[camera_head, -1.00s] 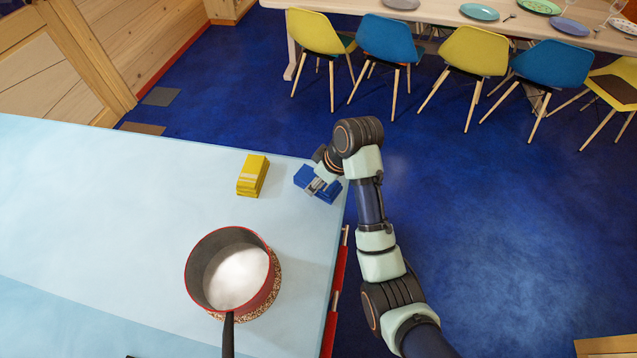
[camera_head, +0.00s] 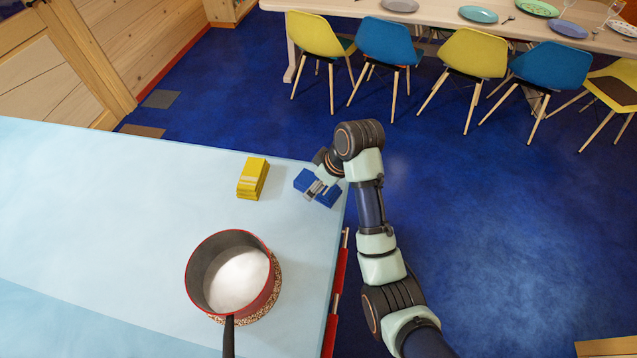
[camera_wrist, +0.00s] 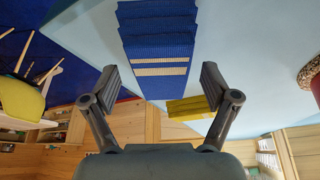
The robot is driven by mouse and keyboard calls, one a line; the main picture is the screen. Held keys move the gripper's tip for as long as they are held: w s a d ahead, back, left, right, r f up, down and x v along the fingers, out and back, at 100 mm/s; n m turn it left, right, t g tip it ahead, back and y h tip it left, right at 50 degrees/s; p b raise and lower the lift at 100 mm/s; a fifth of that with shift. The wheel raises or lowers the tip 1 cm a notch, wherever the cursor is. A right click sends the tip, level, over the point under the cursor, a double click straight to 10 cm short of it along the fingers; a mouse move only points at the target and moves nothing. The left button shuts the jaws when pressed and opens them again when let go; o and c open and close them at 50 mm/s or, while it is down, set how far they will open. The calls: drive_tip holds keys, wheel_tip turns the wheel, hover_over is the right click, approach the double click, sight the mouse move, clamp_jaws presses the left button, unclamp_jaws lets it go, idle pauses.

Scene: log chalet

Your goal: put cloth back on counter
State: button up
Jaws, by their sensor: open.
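A folded blue cloth (camera_head: 304,180) with two pale stripes lies on the light blue counter (camera_head: 120,200), near its far right corner. My gripper (camera_head: 319,188) is over the cloth and covers part of it in the head view. In the wrist view my gripper (camera_wrist: 161,82) is open, with one finger on each side of the striped blue cloth (camera_wrist: 160,55). Gaps show between the cloth and both fingers, so nothing is held. A folded yellow cloth (camera_head: 252,178) lies on the counter to the left; it also shows in the wrist view (camera_wrist: 188,108).
A red pot (camera_head: 238,275) with whitish contents stands on a speckled trivet, its handle toward the near edge. The counter's right edge is close to my gripper, with blue floor beyond. Yellow and blue chairs (camera_head: 390,42) stand by a set table (camera_head: 450,12) at the back.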

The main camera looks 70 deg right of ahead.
drive_tip(key=p+v, duration=0.4)
drive_tip(key=v, duration=0.2)
drive_tip(key=shift+w+d+r, duration=0.1)
drive_tip(key=shift+r+p, duration=0.35)
drive_tip(key=shift+p, duration=0.15)
drive_tip(key=shift+s+f, duration=0.1)
drive_tip(key=shift+s, duration=0.15)
